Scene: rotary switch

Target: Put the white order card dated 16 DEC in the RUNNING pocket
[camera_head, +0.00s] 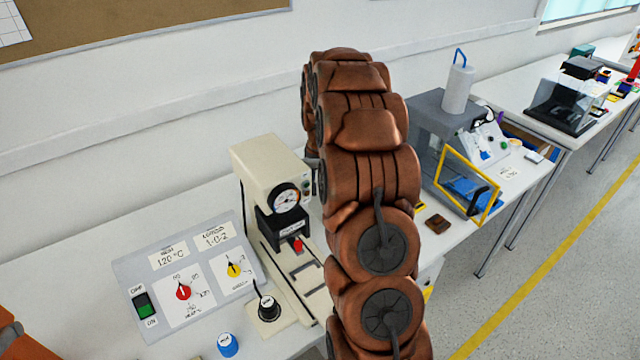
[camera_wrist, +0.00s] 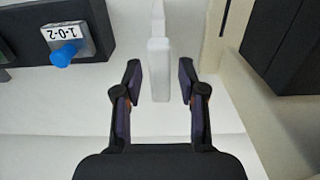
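I cannot make out a white order card dated 16 DEC or a RUNNING pocket in either view. In the wrist view my gripper (camera_wrist: 160,68) is open, its two dark fingers wide apart. A plain white upright piece (camera_wrist: 158,75) shows between and beyond the fingertips, with a gap on both sides. I cannot tell what it is or how far off it lies. In the head view my copper-coloured arm fills the middle and hides my gripper.
A grey panel (camera_head: 140,270) with a red knob (camera_head: 183,291) and yellow knob (camera_head: 234,270) lies left, beside a cream press (camera_head: 262,160). A machine with a yellow-framed guard (camera_head: 467,185) stands right. A blue knob (camera_wrist: 65,55) shows in the wrist view. Floor at right is clear.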

